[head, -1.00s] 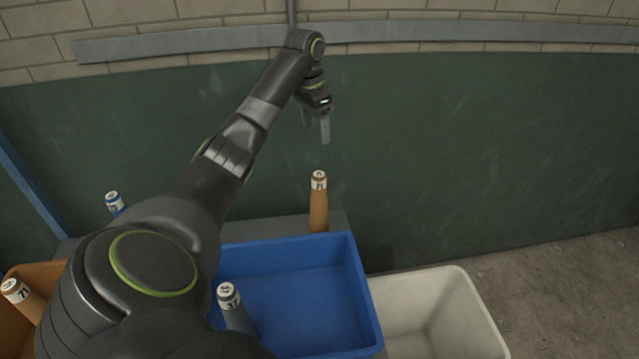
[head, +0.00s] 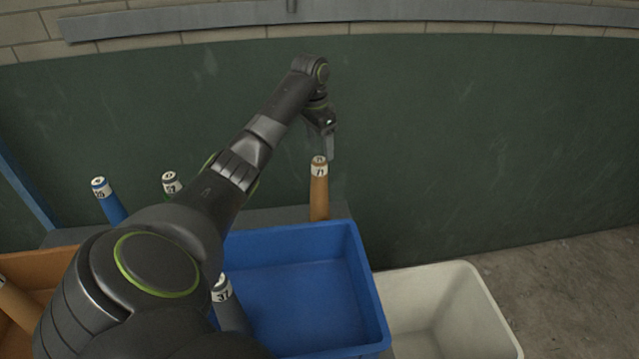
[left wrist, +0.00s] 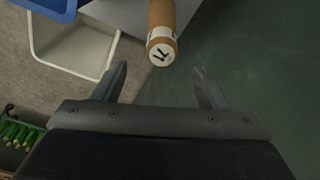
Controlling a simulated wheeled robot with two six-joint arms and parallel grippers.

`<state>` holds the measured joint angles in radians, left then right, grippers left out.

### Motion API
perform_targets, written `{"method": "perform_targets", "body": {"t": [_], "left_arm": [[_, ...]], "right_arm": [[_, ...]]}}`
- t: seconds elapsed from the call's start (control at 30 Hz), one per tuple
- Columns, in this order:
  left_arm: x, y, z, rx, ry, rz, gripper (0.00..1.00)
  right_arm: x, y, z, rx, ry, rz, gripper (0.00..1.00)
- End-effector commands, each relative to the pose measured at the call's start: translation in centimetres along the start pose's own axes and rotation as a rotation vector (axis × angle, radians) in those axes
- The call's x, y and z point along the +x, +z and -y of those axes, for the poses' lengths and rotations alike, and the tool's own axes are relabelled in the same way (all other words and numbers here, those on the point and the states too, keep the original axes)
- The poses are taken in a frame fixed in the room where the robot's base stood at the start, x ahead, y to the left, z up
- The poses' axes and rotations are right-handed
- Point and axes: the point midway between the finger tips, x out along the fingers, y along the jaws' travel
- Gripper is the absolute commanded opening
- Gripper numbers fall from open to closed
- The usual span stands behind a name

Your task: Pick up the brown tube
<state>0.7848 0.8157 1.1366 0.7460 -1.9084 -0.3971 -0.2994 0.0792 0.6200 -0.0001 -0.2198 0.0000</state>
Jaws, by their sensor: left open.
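A brown tube (head: 319,190) with a white label reading 71 stands upright on a grey surface behind the blue bin. In the left wrist view the brown tube (left wrist: 162,32) shows end-on, ahead of the fingers and roughly centred between them. My left gripper (head: 328,150) is open and empty, with its fingertips close to the tube's top in the head view. In the left wrist view my left gripper (left wrist: 160,85) has its two fingers wide apart, with a gap to the tube. Another brown tube (head: 15,303) leans in the orange bin at the far left. My right gripper does not show.
The blue bin (head: 372,290) holds a grey tube (head: 228,305). A white bin (head: 490,310) stands at its right, an orange bin (head: 45,262) at the left. A blue tube (head: 108,203) and another labelled tube (head: 170,183) stand at the back left. A dark green wall (head: 480,140) rises behind.

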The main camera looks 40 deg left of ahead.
Motion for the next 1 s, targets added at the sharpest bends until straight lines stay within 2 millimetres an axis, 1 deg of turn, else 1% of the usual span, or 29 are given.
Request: {"method": "perform_targets", "body": {"t": [0.03,0.1,0.37,0.53,0.63,0.73,0.93,0.97,1.0], "left_arm": [[0.9,0.1,-0.1,0.0,0.003,0.003,0.66],[1.8,0.0,-0.1,0.0,0.002,0.001,0.66],[3.7,0.2,0.0,0.0,0.002,0.002,0.66],[6.2,0.8,0.2,0.0,0.002,0.004,0.66],[7.6,0.7,0.1,0.0,0.002,0.001,0.66],[8.2,0.8,0.2,0.0,0.0,0.002,0.66],[8.3,0.8,0.2,0.001,-0.001,0.001,0.66],[8.3,0.7,0.2,0.001,-0.001,0.001,0.65],[8.3,0.7,0.2,0.001,-0.001,0.001,0.59]], "right_arm": [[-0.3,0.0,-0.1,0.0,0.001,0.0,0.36],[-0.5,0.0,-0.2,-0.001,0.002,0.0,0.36],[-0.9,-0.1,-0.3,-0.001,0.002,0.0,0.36],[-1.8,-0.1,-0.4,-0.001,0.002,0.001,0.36],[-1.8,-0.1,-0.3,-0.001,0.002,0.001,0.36],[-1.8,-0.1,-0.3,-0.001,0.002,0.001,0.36],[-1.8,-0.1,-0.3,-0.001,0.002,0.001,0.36],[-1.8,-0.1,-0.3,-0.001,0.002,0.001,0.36],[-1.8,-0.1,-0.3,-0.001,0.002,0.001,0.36]]}}
